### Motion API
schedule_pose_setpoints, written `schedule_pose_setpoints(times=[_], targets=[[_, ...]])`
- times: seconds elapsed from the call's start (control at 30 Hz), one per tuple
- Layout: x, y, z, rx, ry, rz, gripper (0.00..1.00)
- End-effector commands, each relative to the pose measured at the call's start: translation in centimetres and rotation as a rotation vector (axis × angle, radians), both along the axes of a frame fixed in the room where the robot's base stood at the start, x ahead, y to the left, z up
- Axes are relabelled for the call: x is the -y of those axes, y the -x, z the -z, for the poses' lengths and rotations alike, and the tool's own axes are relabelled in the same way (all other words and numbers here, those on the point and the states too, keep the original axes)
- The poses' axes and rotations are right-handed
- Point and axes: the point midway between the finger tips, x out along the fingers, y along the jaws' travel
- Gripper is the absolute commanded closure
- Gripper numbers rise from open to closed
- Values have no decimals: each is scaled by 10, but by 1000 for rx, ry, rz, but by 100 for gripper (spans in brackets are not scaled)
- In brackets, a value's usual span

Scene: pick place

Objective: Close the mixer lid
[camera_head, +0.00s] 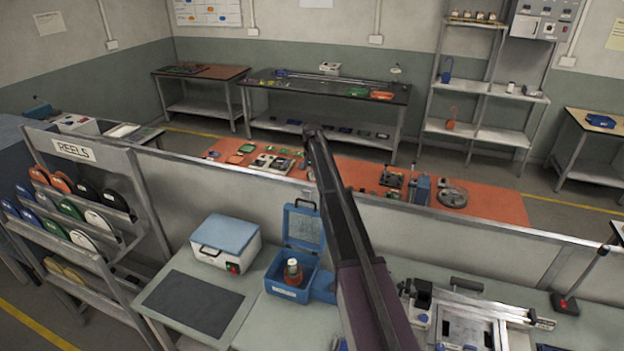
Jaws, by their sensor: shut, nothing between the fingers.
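A white machine with a blue lid (227,233), a front handle and a red and green switch stands on the bench; its lid looks down. To its right, a blue box (289,288) has its lid (304,228) raised upright at the back, with a handle on top. No readable label tells which of the two is the mixer. My gripper (313,129) is shut and empty at the end of my arm, raised high above and beyond the raised lid in the picture, apart from both boxes.
A dark mat (194,303) lies at the front left of the bench. A reel rack (108,190) stands left. A low partition (430,225) runs behind the bench.

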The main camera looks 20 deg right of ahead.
Motion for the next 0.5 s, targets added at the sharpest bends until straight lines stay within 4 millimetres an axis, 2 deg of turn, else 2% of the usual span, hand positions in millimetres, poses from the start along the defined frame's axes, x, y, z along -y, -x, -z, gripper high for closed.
schedule_pose_setpoints(times=[0.03, 0.5], targets=[[0, 0, 7, 0, 0, 0, 100], [-1, 2, 44, 0, 0, 0, 100]])
